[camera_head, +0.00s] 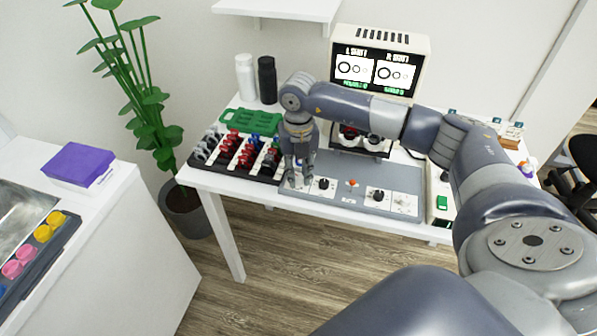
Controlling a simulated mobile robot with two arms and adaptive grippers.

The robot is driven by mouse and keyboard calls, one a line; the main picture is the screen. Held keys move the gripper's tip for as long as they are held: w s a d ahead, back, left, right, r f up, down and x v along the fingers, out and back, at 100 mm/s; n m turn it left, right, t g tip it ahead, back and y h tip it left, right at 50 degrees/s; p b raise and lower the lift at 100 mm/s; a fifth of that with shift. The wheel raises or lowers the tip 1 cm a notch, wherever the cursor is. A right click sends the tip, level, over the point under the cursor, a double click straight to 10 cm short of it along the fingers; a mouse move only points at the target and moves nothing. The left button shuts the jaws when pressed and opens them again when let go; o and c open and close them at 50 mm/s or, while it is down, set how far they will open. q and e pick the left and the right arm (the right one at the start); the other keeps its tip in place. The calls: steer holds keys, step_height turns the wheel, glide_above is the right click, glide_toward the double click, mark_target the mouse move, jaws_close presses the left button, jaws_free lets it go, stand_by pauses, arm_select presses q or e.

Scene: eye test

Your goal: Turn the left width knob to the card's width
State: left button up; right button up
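A grey control panel (345,171) lies along the front of the white table. Its left plate carries a black knob (323,183), and its right plate carries another black knob (378,195). My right gripper (297,183) points down over the panel's left end, just left of the left knob and apart from it in the picture. It hides part of the left plate, so I cannot make out a card there. Its fingers are too small to tell open from shut. A monitor (424,72) behind shows two panels with ring shapes. My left gripper is not in view.
A dark tray (195,162) of red, black and blue pieces stands left of the panel. A green case (250,115), white bottle (246,78) and black bottle (267,80) stand behind. A red-topped stick (351,183) rises between the knobs. My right arm crosses the table's right side.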

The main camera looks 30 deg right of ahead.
mark_target(299, 176)
steer(key=shift+o, duration=0.4)
steer(key=shift+r, duration=0.2)
step_height(299, 176, up, 12)
steer(key=shift+f, duration=0.15)
steer(key=shift+o, duration=1.4)
step_height(299, 176, down, 12)
steer(key=m+p, duration=0.6)
steer(key=shift+f+m+p, duration=0.1)
steer(key=shift+m+p, duration=0.2)
steer(key=shift+m, duration=0.1)
